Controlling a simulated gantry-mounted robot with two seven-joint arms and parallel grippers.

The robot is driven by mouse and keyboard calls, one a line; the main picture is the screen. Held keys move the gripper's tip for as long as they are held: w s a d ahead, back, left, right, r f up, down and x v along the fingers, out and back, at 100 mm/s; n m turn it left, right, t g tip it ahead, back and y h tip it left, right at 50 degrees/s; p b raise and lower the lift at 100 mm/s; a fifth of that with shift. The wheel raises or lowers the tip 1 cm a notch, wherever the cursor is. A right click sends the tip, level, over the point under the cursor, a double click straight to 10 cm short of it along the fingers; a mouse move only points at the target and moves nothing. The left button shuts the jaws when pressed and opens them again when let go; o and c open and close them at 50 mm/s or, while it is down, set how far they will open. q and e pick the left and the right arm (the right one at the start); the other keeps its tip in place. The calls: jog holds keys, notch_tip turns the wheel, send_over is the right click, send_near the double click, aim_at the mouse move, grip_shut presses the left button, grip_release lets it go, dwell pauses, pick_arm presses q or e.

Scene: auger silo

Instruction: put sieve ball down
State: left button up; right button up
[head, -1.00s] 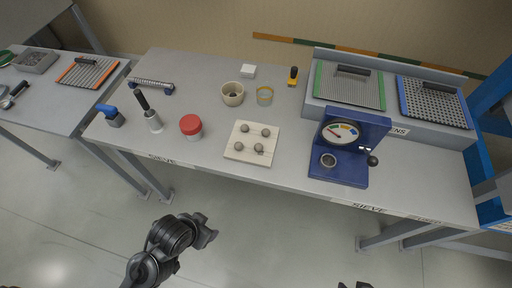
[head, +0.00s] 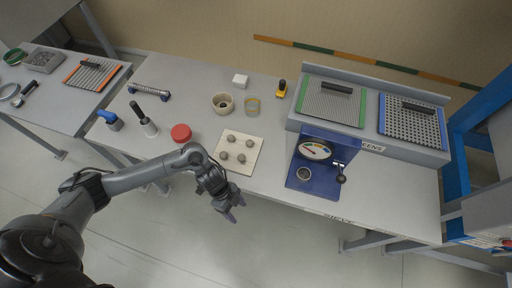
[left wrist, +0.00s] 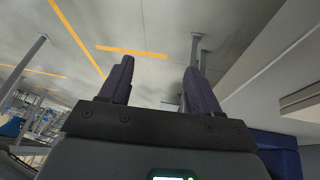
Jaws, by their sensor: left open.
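Several small grey-brown balls (head: 231,138) sit on a cream square board (head: 254,150) near the front edge of the table. I cannot tell which of them is the sieve ball. My left gripper (head: 231,209) is just in front of the board, beyond the table's front edge, apart from the balls. In the left wrist view its two dark fingers (left wrist: 162,85) stand apart with nothing between them, and the floor shows behind. My right gripper is not in view now.
Sieve screens (head: 331,103) lie at the back right. Bare table lies between board and gauge stand.

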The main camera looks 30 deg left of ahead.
pick_arm(q)
jog(key=w+a+r, duration=0.2)
jog(key=w+a+r+y+p, duration=0.1)
jog(key=w+a+r, duration=0.1)
jog(key=a, duration=0.1)
jog(key=w+a+r+y+p, duration=0.1)
jog(key=w+a+r, duration=0.1)
jog(key=w+a, duration=0.1)
jog(key=shift+a+r+t, duration=0.1)
jog(key=shift+t, duration=0.3)
jog(key=t+p, duration=0.2)
send_near(241, 156)
jog(key=f, duration=0.1)
jog(key=d+f, duration=0.1)
jog(key=f, duration=0.1)
jog(key=shift+w+f+y+b, duration=0.15)
jog(key=shift+f+y+b, duration=0.1)
jog(key=shift+y+b, duration=0.15)
jog(key=shift+d+x, duration=0.1)
jog(key=shift+x, duration=1.05)
jog(key=shift+d+x, duration=0.15)
jog(key=shift+x, duration=1.05)
jog(key=shift+w+f, duration=0.25)
jog(key=shift+f, duration=0.1)
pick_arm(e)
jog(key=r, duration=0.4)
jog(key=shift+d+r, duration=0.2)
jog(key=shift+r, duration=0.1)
pick_arm(q)
jog(key=shift+c, duration=0.4)
